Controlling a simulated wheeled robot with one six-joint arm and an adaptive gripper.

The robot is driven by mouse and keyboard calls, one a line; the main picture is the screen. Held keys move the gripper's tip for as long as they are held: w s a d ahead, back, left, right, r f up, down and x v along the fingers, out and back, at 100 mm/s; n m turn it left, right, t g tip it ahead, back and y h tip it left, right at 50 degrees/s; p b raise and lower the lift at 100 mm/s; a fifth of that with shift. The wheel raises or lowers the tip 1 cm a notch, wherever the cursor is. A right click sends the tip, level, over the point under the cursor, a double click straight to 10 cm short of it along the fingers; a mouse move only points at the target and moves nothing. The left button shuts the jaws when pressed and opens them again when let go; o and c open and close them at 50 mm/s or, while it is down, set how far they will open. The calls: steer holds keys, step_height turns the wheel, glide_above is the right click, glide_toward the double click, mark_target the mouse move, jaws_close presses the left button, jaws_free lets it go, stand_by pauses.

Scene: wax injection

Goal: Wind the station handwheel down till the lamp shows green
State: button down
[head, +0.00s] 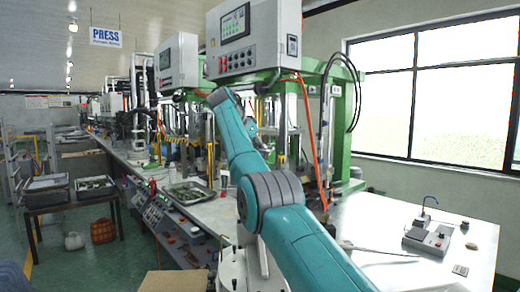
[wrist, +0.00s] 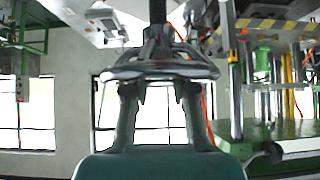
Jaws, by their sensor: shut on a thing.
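The handwheel (wrist: 160,68) shows in the wrist view as a silvery rim with a dark hub and spokes on a vertical shaft. My gripper (wrist: 160,92) is below it, its two fingers reaching up to the rim's near underside. The fingers are shut on the handwheel, though the exact contact is hard to see. In the head view my teal arm reaches toward the press and hides the handwheel and gripper. I cannot make out the station lamp or its colour in either view.
A control cabinet (head: 250,38) with a screen and buttons hangs over the green press frame (head: 344,125). A white table (head: 380,215) at the right bears a small grey device (head: 428,237). A metal tray (head: 189,193) lies on the long bench.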

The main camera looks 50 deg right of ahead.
steer(key=c, duration=1.2)
jaws_free()
steer(key=v, duration=0.7)
steer(key=shift+a, duration=0.25)
steer(key=shift+r, duration=0.1)
